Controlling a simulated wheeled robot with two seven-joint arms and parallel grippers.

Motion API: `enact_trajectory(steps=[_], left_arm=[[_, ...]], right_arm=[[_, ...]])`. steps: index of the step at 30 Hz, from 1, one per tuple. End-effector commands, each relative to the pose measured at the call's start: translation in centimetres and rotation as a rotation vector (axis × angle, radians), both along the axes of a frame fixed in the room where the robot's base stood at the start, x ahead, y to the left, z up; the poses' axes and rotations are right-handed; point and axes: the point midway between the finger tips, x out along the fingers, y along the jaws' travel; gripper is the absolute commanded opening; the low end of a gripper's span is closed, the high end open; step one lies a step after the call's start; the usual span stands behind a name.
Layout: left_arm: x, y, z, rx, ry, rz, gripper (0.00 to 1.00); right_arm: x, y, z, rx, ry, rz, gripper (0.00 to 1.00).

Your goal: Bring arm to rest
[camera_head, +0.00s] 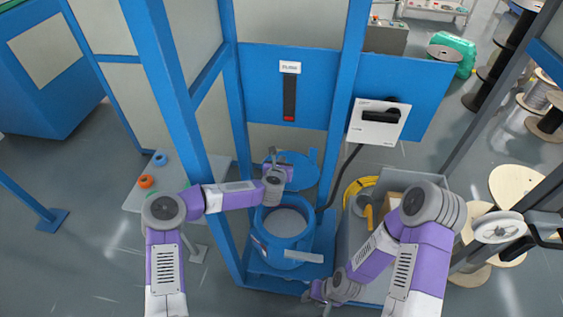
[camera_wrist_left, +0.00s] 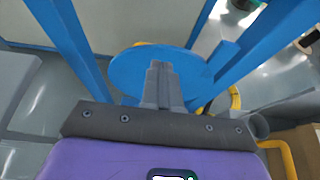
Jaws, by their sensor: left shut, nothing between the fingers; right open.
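My left arm reaches in from the left above the blue drum (camera_head: 284,232). My left gripper (camera_head: 273,156) is shut and empty, just in front of the round blue lid (camera_head: 302,172). In the left wrist view the closed grey fingers (camera_wrist_left: 160,78) overlap the blue lid (camera_wrist_left: 125,72); I cannot tell whether they touch it. My right arm is bent down at the right. My right gripper (camera_head: 322,292) hangs low by the drum's base, partly cut by the bottom of the picture; it is open.
Blue posts (camera_head: 165,80) frame the drum. A blue panel with a PURGE label (camera_head: 290,67) stands behind. A white box with a black handle (camera_head: 380,122) is on the right, above a grey bin (camera_head: 415,180) with a yellow hose (camera_head: 358,190). Cable spools (camera_head: 515,187) stand at right.

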Motion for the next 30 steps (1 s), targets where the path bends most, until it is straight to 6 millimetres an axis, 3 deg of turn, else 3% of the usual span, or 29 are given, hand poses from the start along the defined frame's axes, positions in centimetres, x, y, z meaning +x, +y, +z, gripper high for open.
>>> enact_trajectory(steps=[10, 14, 17, 20, 24, 30], left_arm=[[-1.3, -0.3, -0.2, 0.051, -0.002, -0.046, 0.00], [-4.4, -1.9, -2.6, 0.280, -0.013, -0.255, 0.00], [-8.9, -2.8, -6.1, 0.560, -0.029, -0.530, 0.00], [-14.5, -2.4, -9.9, 0.842, -0.053, -0.840, 0.00], [-23.0, 0.3, -14.5, 1.157, -0.103, -1.288, 0.00], [-34.6, 5.6, -17.6, 1.383, -0.223, -1.858, 0.00]], right_arm=[[0.0, 0.0, 0.1, 0.000, 0.000, 0.000, 0.41], [0.0, 0.0, 0.1, 0.000, 0.000, 0.000, 0.41], [0.0, 0.0, 0.1, 0.000, 0.000, 0.000, 0.41], [0.0, 0.0, 0.1, 0.000, 0.000, 0.000, 0.41], [0.0, 0.0, 0.1, 0.000, 0.000, 0.000, 0.41], [0.0, 0.0, 0.1, 0.000, 0.000, 0.000, 0.41]])
